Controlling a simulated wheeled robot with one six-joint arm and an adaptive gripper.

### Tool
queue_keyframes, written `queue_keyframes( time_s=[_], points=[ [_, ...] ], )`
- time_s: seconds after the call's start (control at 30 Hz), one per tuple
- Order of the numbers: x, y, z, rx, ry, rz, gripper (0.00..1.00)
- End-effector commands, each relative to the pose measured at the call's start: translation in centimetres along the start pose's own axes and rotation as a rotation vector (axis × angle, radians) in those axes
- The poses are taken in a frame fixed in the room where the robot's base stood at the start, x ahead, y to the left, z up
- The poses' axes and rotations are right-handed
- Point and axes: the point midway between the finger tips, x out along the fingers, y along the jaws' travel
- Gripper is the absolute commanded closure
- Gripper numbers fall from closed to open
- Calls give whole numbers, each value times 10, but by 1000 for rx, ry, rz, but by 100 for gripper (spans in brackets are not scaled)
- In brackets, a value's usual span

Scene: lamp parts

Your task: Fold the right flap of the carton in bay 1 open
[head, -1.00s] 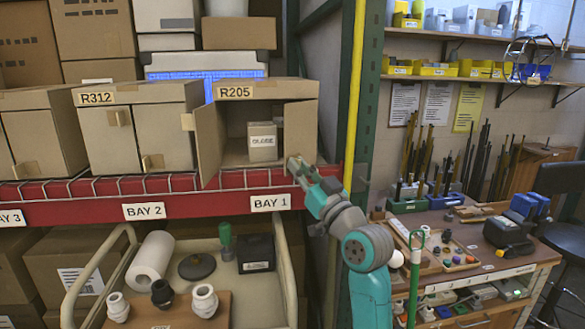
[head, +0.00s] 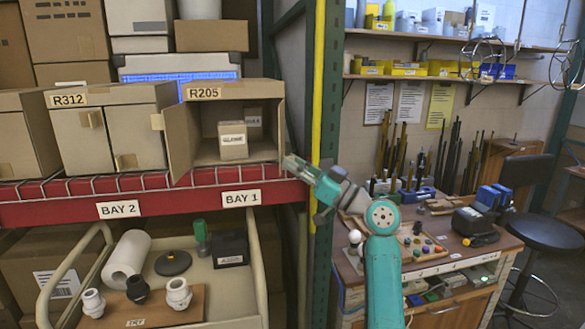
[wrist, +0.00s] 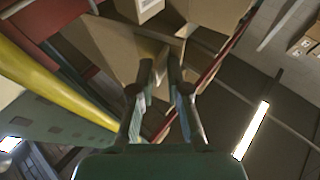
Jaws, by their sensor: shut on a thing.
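The carton R205 (head: 236,91) stands on the red-fronted shelf above the BAY 1 label (head: 241,198). Its left flap (head: 181,135) stands open towards the front. A small labelled box (head: 233,142) is inside, with another box (head: 254,124) behind it. My gripper (head: 289,164) is at the carton's lower right front corner. In the wrist view my gripper (wrist: 160,78) is shut on a cardboard edge, the right flap (wrist: 122,50). In the head view that flap is nearly edge-on and hard to make out.
A green post with a yellow strip (head: 318,90) rises just right of my gripper. The closed carton R312 (head: 130,135) stands to the left. A cart (head: 235,290) with lamp parts is below, and a workbench (head: 450,250) is at right.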

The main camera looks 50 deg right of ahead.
Motion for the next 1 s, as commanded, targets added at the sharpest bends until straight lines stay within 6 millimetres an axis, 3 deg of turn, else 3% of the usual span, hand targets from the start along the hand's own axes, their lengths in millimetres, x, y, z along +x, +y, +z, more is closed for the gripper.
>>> queue_keyframes(
  time_s=[0.03, 0.5, 1.0],
  points=[
    [0, 15, -4, -9, 8, 27, 100],
    [-9, 48, -7, 2, 8, 4, 100],
    [-10, 55, -7, 42, 8, -91, 100]
  ],
)
